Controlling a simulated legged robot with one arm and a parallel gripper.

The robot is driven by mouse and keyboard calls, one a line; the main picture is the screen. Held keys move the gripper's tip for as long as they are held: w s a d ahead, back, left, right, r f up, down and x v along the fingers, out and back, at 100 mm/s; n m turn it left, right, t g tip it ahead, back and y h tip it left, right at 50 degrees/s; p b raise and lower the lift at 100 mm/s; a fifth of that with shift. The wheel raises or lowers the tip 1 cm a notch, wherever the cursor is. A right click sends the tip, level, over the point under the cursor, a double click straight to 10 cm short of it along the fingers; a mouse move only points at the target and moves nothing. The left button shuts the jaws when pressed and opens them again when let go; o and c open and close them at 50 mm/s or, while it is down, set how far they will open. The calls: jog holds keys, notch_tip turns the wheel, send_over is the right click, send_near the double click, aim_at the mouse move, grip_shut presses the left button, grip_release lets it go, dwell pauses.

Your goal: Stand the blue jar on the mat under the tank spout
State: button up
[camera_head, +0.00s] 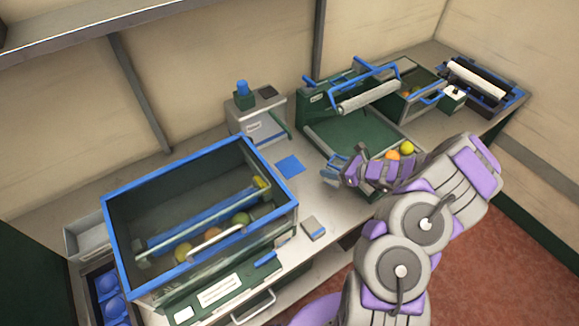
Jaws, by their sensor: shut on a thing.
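My gripper (340,173) is shut on a small blue-grey thing (331,166), which looks like the blue jar. The fingers partly hide it, so its full shape and tilt are unclear. The blue square mat (289,166) lies flat and bare on the bench, a short way left of my gripper. A grey tank-like unit (255,118) with a blue knob and a green arm stands behind the mat. I cannot make out its spout clearly.
A large clear bin with a blue rim (190,160) holds several fruits at left. A green roller station (345,125) stands behind my gripper, with an orange and a yellow-green fruit (407,148) near my arm. A small grey box (313,228) lies at the bench front.

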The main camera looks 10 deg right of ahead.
jog(key=shift+d+f, duration=0.35)
jog(key=shift+d, duration=0.05)
jog(key=shift+w+a+f, duration=0.1)
jog(key=shift+w+a, duration=0.1)
jog(key=shift+w, duration=0.05)
jog(key=w+a+f+b, duration=0.1)
jog(key=w+a, duration=0.3)
jog(key=a, duration=0.1)
jog(key=w+a+f+b, duration=0.1)
jog(key=w+a, duration=0.3)
jog(key=w+a+b, duration=0.2)
jog(key=w+a, duration=0.2)
jog(key=a, duration=0.1)
jog(key=shift+a+f, duration=0.35)
jog(key=shift+f, duration=0.4)
jog(key=shift+d+r, duration=0.1)
jog(key=shift+d, duration=0.75)
jog(key=o, duration=0.8)
jog(key=shift+d, duration=0.1)
jog(key=shift+o, duration=1.3)
jog(key=shift+a, duration=0.3)
jog(key=shift+o, duration=0.6)
jog(key=shift+a, duration=0.5)
jog(key=p+v, duration=0.2)
jog(key=v, duration=1)
jog(key=shift+d, duration=0.3)
